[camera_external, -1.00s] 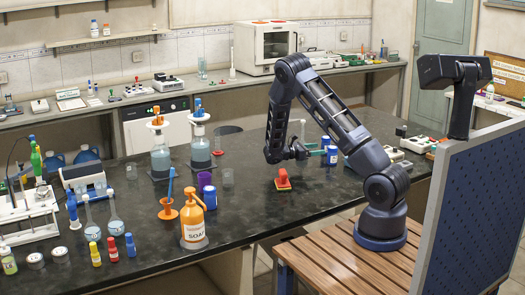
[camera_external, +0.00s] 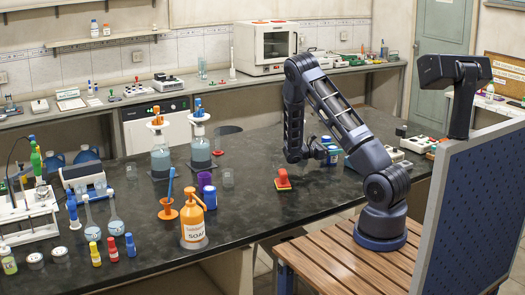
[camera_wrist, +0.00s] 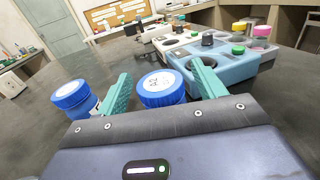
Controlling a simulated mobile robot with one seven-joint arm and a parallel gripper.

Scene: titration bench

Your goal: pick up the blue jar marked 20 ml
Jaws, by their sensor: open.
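Two blue-lidded jars stand upright side by side on the dark bench. In the wrist view, one jar (camera_wrist: 160,90) is between my gripper's two green fingers (camera_wrist: 160,74). Its white lid label carries a rotated mark that I cannot read surely. The other jar (camera_wrist: 74,98) stands outside the left finger; its mark is also unclear. My gripper is open, and I cannot tell whether a finger touches the middle jar. In the external view, my gripper (camera_external: 319,151) is low over the bench by the blue jar (camera_external: 332,157).
An orange soap bottle (camera_external: 193,222) stands further left. The bench between block and jars is clear.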

